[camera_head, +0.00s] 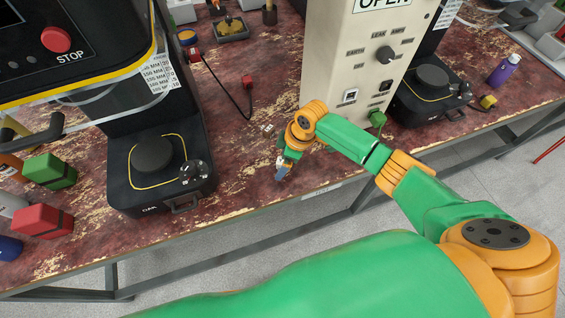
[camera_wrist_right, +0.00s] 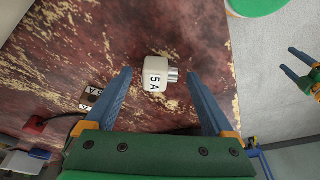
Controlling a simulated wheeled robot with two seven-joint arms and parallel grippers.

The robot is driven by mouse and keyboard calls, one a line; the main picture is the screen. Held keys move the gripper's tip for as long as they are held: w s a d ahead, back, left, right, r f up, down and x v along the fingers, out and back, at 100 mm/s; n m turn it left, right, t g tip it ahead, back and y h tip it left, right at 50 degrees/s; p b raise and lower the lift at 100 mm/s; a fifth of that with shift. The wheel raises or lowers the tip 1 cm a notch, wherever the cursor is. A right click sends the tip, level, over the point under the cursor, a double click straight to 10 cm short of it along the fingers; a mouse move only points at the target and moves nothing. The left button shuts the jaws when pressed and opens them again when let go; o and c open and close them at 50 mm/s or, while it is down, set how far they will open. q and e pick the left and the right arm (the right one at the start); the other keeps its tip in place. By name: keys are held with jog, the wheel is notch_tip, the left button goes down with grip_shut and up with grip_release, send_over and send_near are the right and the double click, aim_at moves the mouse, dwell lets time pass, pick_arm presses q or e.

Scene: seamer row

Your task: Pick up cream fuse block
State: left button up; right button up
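The cream fuse block (camera_wrist_right: 157,76) lies on the worn red-brown bench top in the right wrist view, marked "5 A", with a metal end pointing right. My right gripper (camera_head: 282,172) is near the bench's front edge in the head view. In the right wrist view its blue fingers are spread wide, with the block framed between them and a gap on each side. I cannot tell how far the fingertips are above it. I cannot make out the block in the head view; the gripper may hide it. My left gripper (camera_wrist_right: 297,64) shows at the right wrist view's edge, fingers apart.
A black seamer base (camera_head: 161,172) stands left of my right gripper, and a cream control cabinet (camera_head: 345,70) behind it to the right. A red plug (camera_head: 247,81) and its cable lie behind. Red (camera_head: 43,221) and green (camera_head: 50,171) blocks sit at the far left.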

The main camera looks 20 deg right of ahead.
aim_at(280, 161)
jog(key=c, duration=1.3)
jog(key=shift+w+r, duration=0.1)
jog(key=shift+r, duration=1.5)
jog(key=s+a+r, duration=0.2)
jog(key=s+r, duration=0.1)
jog(key=s, duration=0.1)
jog(key=s+a+r+p, duration=0.1)
jog(key=s+r, duration=0.2)
jog(key=s, duration=0.1)
jog(key=s+a+r+p, duration=0.1)
jog(key=s+a+r, duration=0.1)
jog(key=s+r, duration=0.2)
jog(key=shift+s+a, duration=0.3)
jog(key=shift+s, duration=0.25)
jog(key=d+r+m+h, duration=0.1)
jog(key=d+r+m, duration=0.1)
jog(key=r+m, duration=0.1)
jog(key=w+d+r+m+t, duration=0.1)
jog(key=d+r+m, duration=0.2)
jog(key=m, duration=0.1)
jog(key=d+r+m+h, duration=0.1)
jog(key=d+r+m, duration=0.2)
jog(key=r+m, duration=0.1)
jog(key=shift+w+d+m+t+h, duration=0.25)
jog(key=shift+m+t+h, duration=0.05)
jog(key=shift+f, duration=0.1)
